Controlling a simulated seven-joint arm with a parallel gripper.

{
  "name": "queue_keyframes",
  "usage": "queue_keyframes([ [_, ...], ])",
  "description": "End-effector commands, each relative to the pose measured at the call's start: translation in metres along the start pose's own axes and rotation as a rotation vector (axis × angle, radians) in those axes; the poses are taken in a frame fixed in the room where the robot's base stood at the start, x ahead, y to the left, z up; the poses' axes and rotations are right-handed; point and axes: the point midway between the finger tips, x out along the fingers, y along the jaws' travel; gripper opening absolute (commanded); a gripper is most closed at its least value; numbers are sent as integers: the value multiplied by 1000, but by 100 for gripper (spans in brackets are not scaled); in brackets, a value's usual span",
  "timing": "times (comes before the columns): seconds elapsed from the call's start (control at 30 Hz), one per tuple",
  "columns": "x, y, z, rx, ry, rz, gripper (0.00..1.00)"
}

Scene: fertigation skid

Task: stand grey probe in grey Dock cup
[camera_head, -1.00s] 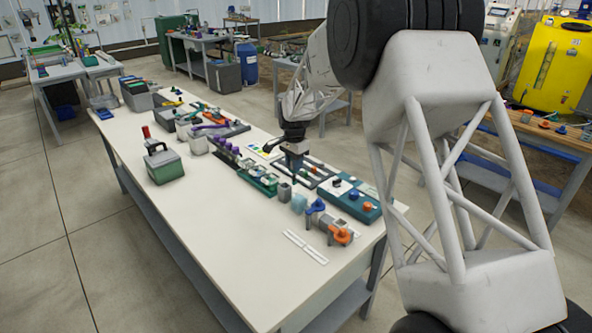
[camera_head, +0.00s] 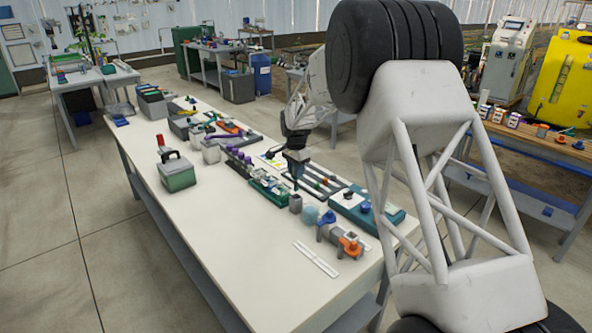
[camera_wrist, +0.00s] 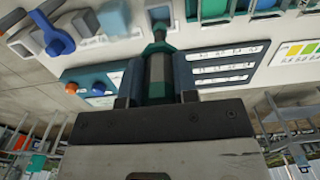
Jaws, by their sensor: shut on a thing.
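My gripper (camera_wrist: 158,84) is shut on the grey probe (camera_wrist: 158,68), whose dark green collar and narrow tip stick out past the fingers. The grey Dock cup (camera_head: 295,203) stands on the bench at the near end of the green rack. It also shows at the top of the wrist view (camera_wrist: 157,13), just ahead of the probe's tip. In the head view my gripper (camera_head: 296,178) is close above the cup. The tip overlaps the cup's edge in the wrist view, and I cannot tell whether it is inside.
A light-blue block (camera_head: 311,214) and a blue-and-orange valve piece (camera_head: 340,238) stand close to the cup. A green rack (camera_head: 268,189) and a teal panel (camera_head: 367,208) flank it. The bench's near left side (camera_head: 225,235) is clear.

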Motion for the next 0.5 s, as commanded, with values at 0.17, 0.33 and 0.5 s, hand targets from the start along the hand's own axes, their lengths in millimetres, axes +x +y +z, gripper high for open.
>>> queue_keyframes([
  [0.17,6,0,0,0,0,1,0],
  [0.33,15,0,0,0,0,0,0],
  [0.5,26,0,0,0,0,0,0],
])
